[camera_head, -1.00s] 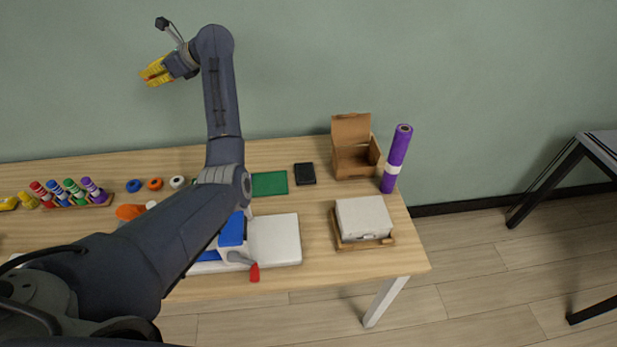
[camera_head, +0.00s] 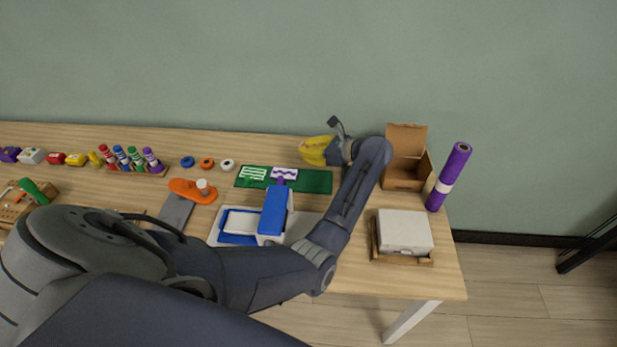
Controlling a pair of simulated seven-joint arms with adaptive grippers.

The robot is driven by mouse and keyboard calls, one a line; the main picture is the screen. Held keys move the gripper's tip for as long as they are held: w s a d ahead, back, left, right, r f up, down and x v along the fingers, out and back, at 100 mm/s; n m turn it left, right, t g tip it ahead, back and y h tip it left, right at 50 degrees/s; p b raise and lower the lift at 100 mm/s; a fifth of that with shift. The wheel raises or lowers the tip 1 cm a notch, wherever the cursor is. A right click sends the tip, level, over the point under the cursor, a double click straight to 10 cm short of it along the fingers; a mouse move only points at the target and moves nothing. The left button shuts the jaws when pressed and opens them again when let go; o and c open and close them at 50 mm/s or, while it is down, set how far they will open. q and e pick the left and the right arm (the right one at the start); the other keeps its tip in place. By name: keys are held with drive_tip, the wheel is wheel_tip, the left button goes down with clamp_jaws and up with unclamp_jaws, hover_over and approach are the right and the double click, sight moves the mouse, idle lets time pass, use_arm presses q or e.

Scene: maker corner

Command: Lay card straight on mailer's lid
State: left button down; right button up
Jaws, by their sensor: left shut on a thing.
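A white box (camera_head: 404,231), which looks like the mailer, sits lid up in a low brown tray (camera_head: 385,256) at the right end of the table. Two cards lie on the dark green mat (camera_head: 316,182): one with green and white stripes (camera_head: 253,173), one with a purple and white wave (camera_head: 284,173). My right gripper is out of view.
An open brown carton (camera_head: 405,176) and an upright purple roll (camera_head: 449,178) stand behind the white box. A blue and white device (camera_head: 273,213) stands in front of the mat. Tape rolls (camera_head: 207,163) and markers (camera_head: 136,157) are at left.

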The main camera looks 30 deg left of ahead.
use_arm(q)
hover_over(310, 184)
wheel_tip(310, 184, down, 6)
drive_tip(key=shift+w, duration=0.1)
drive_tip(key=shift+f, duration=2.1)
drive_tip(key=shift+f, duration=0.1)
drive_tip(key=c, duration=1.3)
unclamp_jaws()
drive_tip(key=shift+c, duration=0.2)
drive_tip(key=shift+v, duration=3.8)
drive_tip(key=shift+a, duration=0.1)
